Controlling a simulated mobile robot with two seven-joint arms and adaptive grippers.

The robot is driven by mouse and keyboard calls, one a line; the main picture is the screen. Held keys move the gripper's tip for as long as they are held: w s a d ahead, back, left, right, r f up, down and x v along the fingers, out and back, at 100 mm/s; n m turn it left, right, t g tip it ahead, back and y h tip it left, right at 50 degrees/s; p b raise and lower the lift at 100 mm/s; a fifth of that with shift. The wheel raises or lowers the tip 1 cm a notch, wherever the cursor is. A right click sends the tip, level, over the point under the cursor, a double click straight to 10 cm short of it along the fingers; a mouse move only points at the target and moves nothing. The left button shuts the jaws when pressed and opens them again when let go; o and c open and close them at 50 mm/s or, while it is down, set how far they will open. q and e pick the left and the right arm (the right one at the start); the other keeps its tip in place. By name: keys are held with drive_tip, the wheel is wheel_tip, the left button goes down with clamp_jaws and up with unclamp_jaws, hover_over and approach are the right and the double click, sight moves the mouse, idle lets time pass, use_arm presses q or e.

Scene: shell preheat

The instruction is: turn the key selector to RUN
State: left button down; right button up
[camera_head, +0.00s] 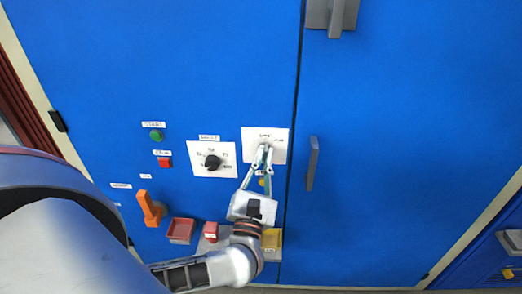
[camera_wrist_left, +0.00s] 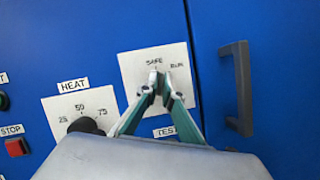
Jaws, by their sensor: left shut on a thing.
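The key selector's white plate (camera_head: 251,136) is on the blue cabinet front, just left of the door seam. In the left wrist view the plate (camera_wrist_left: 134,67) reads SAFE at the top middle and RUN to the right. My left gripper (camera_head: 264,153) reaches up from below, its fingertips together at the middle of the plate. In the left wrist view the gripper (camera_wrist_left: 161,83) is shut on the selector's key, which the fingertips almost wholly hide. I cannot clearly tell which mark the key points to. My right gripper is not in view.
The HEAT knob (camera_head: 212,162) is close on the left. A green button (camera_head: 156,136), a red STOP button (camera_head: 165,162) and an orange lever (camera_head: 148,209) are farther left. A grey door handle (camera_head: 312,163) stands out close on the right. A red tray (camera_head: 180,231) is below.

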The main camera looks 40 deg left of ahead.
use_arm(q)
drive_tip(key=m+h+p, duration=0.2)
drive_tip(key=m+p, duration=0.2)
drive_tip(key=m+h+p, duration=0.2)
drive_tip(key=m+p, duration=0.1)
drive_tip(key=m, duration=0.2)
drive_tip(key=shift+m+g+p, duration=0.3)
drive_tip(key=shift+p, duration=0.05)
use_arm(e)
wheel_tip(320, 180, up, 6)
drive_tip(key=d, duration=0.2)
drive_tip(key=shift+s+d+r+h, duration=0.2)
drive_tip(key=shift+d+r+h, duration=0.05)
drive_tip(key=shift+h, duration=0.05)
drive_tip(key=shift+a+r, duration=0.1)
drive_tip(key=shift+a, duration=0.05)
use_arm(q)
drive_tip(key=c, duration=2.2)
unclamp_jaws()
drive_tip(key=shift+s, duration=0.1)
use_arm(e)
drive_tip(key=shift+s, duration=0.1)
use_arm(q)
drive_tip(key=v, duration=1.2)
drive_tip(key=shift+a+r, duration=0.15)
drive_tip(key=shift+a, duration=0.05)
